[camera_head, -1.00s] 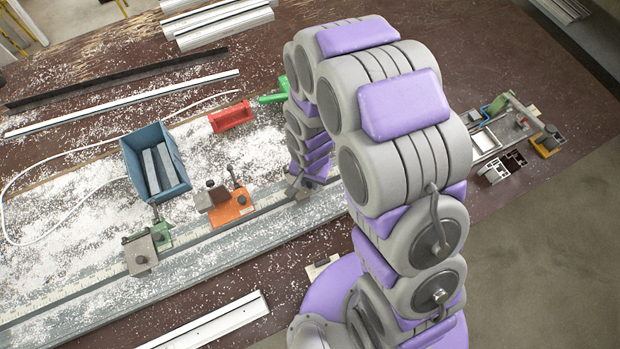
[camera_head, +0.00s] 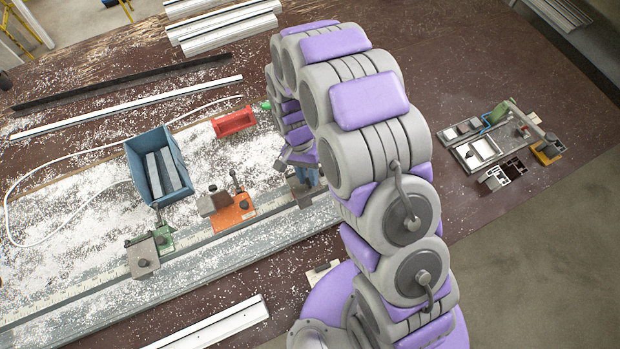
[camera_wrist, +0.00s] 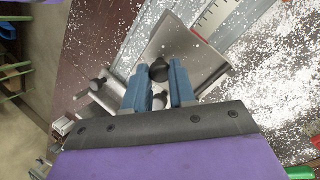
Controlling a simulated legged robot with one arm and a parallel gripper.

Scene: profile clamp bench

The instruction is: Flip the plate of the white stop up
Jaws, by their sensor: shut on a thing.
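In the wrist view the two blue fingers of my gripper (camera_wrist: 158,90) are shut on a round black knob (camera_wrist: 158,69). The knob is in front of a smooth grey metal plate (camera_wrist: 200,62), which I take to be the plate of the white stop. A metal body with dark knobs (camera_wrist: 98,86) shows to its left. In the head view my gripper (camera_head: 307,177) is at the grey stop (camera_head: 301,195) on the rail, partly hidden by my arm. The plate's exact tilt cannot be told.
An orange stop (camera_head: 233,210) and a green stop (camera_head: 150,245) stand along the rail to the left. White chips cover much of the bench. A fixture (camera_head: 500,135) stands at right.

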